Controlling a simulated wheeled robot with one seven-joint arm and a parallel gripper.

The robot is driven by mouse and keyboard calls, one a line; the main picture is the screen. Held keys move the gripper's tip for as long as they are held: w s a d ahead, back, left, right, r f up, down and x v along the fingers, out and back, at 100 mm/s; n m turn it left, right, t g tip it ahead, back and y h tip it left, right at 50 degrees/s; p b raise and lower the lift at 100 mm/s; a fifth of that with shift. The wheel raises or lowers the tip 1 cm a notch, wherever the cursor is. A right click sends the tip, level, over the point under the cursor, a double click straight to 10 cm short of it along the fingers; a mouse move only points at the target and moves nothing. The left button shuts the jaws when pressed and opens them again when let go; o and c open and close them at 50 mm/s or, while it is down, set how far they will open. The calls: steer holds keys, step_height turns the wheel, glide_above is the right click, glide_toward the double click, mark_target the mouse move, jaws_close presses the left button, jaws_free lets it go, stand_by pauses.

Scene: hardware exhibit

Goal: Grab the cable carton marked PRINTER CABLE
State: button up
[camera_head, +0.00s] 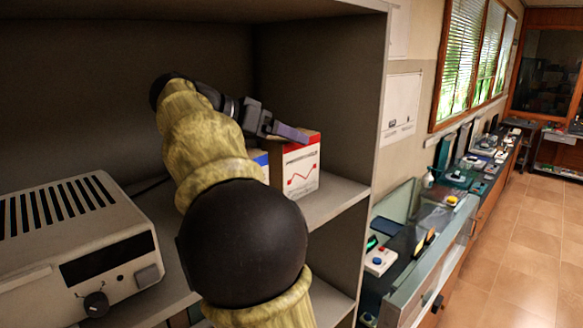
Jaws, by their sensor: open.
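A white carton with a red top and a red zigzag line (301,168) stands upright on the shelf, near its right wall. Its dark lettering is too small to read. A carton with a blue upper part (261,161) stands just left of it, mostly hidden behind my arm. I cannot read PRINTER CABLE on either one. My gripper (286,131) is open, at the top of the red-topped carton, and overlaps its upper edge in the picture. I cannot tell whether it touches the carton. Nothing shows held in it.
The shelf board (334,198) has a side wall (347,90) close right of the cartons. A beige device with a slotted top (80,225) fills the left of the shelf. A glass display case (425,250) stands outside, right. The tiled floor (520,245) is clear.

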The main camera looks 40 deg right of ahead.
steer(key=shift+s+d+f, duration=0.1)
steer(key=shift+d+f, duration=0.2)
steer(key=shift+d, duration=0.25)
steer(key=shift+a, duration=0.1)
steer(key=c, duration=1.6)
